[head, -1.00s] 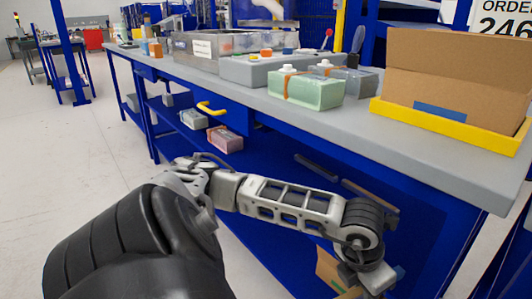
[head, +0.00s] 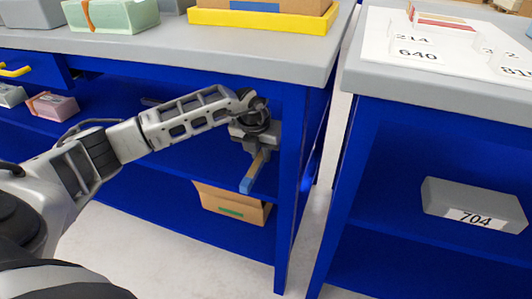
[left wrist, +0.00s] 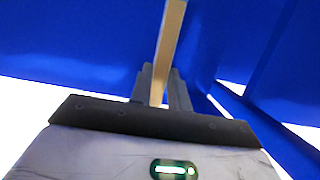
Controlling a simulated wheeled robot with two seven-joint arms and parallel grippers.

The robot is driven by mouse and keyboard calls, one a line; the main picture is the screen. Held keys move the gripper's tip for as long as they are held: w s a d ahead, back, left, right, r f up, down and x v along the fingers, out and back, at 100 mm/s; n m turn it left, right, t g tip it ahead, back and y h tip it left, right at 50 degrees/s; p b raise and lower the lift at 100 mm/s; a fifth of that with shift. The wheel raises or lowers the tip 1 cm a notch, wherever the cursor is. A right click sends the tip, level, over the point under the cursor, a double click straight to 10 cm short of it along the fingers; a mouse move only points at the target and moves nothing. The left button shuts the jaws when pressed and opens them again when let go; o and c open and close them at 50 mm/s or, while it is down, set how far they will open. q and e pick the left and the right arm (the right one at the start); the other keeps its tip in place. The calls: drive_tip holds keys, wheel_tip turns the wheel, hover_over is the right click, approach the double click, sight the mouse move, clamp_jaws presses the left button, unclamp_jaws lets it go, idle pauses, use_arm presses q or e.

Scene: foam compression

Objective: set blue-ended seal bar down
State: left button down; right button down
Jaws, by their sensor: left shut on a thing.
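The blue-ended seal bar (head: 252,175) is a narrow tan bar with a blue lower end. It hangs tilted in front of the dark blue lower part of the grey-topped bench. My left gripper (head: 259,150) is shut on its upper part, below the level of the benchtop (head: 290,56). In the left wrist view the tan bar (left wrist: 170,40) runs up and away from between the fingers of the left gripper (left wrist: 160,88); its blue end does not show there. My right gripper is in neither view.
A cardboard box (head: 233,207) stands on the lower shelf behind the bar. A second bench (head: 440,92) at right bears numbered white sheets, with a grey block labelled 704 (head: 475,205) on its shelf. A gap separates the benches. A yellow-edged tray (head: 262,22) stands on the first benchtop.

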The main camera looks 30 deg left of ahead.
use_arm(q)
drive_tip(key=w, duration=0.2)
drive_tip(key=w+a, duration=0.1)
drive_tip(key=w, duration=0.1)
drive_tip(key=shift+w+b, duration=0.25)
drive_tip(key=shift+b, duration=0.15)
drive_tip(key=shift+w, duration=0.2)
wheel_tip(320, 180, down, 3)
drive_tip(key=shift+b, duration=0.6)
drive_tip(key=shift+f, duration=0.35)
drive_tip(key=shift+r, duration=0.1)
drive_tip(key=c, duration=1.3)
unclamp_jaws()
drive_tip(key=shift+c, duration=0.2)
drive_tip(key=shift+a, duration=0.1)
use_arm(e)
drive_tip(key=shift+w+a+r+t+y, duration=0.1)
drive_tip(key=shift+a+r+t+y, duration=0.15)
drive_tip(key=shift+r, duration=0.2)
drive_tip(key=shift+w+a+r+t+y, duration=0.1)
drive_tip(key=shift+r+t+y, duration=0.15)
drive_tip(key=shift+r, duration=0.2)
